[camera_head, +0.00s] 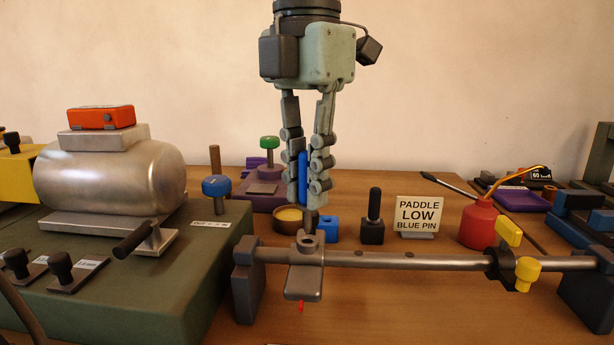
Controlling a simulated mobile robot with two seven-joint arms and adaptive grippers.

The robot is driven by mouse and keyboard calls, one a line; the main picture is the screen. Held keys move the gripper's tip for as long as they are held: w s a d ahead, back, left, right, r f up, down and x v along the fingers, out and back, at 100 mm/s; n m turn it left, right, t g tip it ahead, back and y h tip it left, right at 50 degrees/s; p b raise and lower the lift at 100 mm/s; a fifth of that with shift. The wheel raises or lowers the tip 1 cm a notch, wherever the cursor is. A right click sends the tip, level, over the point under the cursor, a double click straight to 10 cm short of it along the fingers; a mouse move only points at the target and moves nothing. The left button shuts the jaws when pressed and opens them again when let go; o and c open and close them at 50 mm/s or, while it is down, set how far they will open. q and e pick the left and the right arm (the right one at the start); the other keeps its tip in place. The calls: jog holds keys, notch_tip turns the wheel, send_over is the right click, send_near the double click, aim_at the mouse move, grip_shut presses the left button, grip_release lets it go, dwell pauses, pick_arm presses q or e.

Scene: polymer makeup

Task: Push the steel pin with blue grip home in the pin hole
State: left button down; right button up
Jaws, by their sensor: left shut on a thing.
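My left gripper (307,192) points straight down at the middle of the view. It is shut on the upright steel pin with blue grip (302,172); the blue grip shows between the fingers. The grey steel end shows just below the fingertips. Directly below is a grey metal block with a paddle (305,278) on a horizontal bar. The pin hole (307,240) appears as a dark round opening on its top. I cannot tell whether the pin's tip is in the hole or just behind or above it. My right gripper is not in view.
The bar (400,260) runs right to yellow knobs (524,272). Behind it stand a blue block (328,229), a black-handled peg (373,216), a sign (418,214) reading "PADDLE LOW BLUE PIN" and a red oil can (479,224). A metal tank (110,177) on a green base stands left.

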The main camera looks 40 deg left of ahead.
aim_at(307, 213)
pick_arm(q)
jog(key=shift+f+b, duration=1.55)
jog(key=shift+f, duration=0.6)
jog(key=c, duration=1.4)
grip_release()
jog(key=shift+r, duration=0.1)
notch_tip(307, 213, up, 12)
jog(key=shift+f, duration=0.1)
